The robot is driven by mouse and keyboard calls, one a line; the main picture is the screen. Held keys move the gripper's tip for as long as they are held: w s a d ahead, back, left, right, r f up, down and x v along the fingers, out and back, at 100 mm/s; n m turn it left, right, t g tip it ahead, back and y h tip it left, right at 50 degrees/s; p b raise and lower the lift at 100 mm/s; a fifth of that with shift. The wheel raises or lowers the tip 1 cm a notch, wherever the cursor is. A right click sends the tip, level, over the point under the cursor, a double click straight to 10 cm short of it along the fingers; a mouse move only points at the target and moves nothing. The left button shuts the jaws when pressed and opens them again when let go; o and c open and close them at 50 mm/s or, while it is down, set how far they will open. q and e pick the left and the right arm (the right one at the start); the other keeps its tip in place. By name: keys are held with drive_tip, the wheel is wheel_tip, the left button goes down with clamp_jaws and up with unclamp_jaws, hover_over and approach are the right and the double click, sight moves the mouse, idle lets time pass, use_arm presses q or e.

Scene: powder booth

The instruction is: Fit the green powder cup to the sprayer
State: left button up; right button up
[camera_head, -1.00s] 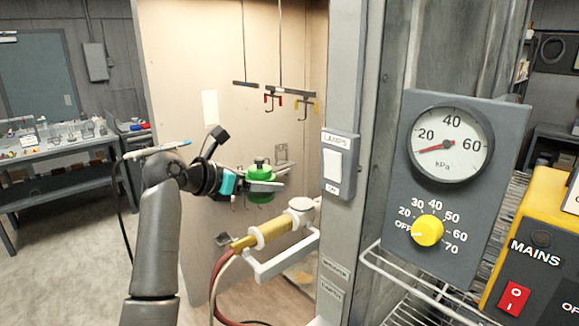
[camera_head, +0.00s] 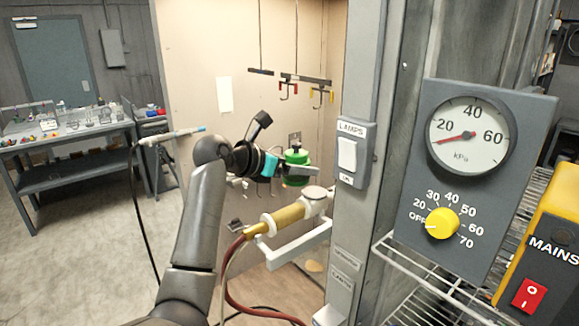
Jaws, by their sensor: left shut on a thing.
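The green powder cup (camera_head: 297,158) is held in my left gripper (camera_head: 285,170), whose jaws are shut around it. The cup is upright, with a dark knob on top. It appears above the sprayer (camera_head: 285,216), apart from it in the picture. The sprayer has a tan and white barrel and a pale round fitting on top near its right end. It rests on a white bracket (camera_head: 300,245) by the booth post, with a red hose hanging from its left end. The gripper hides part of the cup's left side. My right gripper is not in view.
A grey post with a lamp switch (camera_head: 347,154) stands just right of the cup. A gauge panel (camera_head: 470,180) and a yellow mains box (camera_head: 545,260) are further right. Hooks (camera_head: 290,90) hang in the booth above. A cluttered bench (camera_head: 70,140) is at the far left.

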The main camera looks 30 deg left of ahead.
use_arm(q)
hover_over(316, 191)
drive_tip(key=shift+w+f, duration=0.15)
drive_tip(key=shift+f, duration=1.6)
drive_tip(key=shift+f, duration=0.25)
idle(0.3)
drive_tip(key=shift+m+h, duration=0.8)
drive_tip(key=shift+h, duration=0.1)
drive_tip(key=shift+g, duration=0.3)
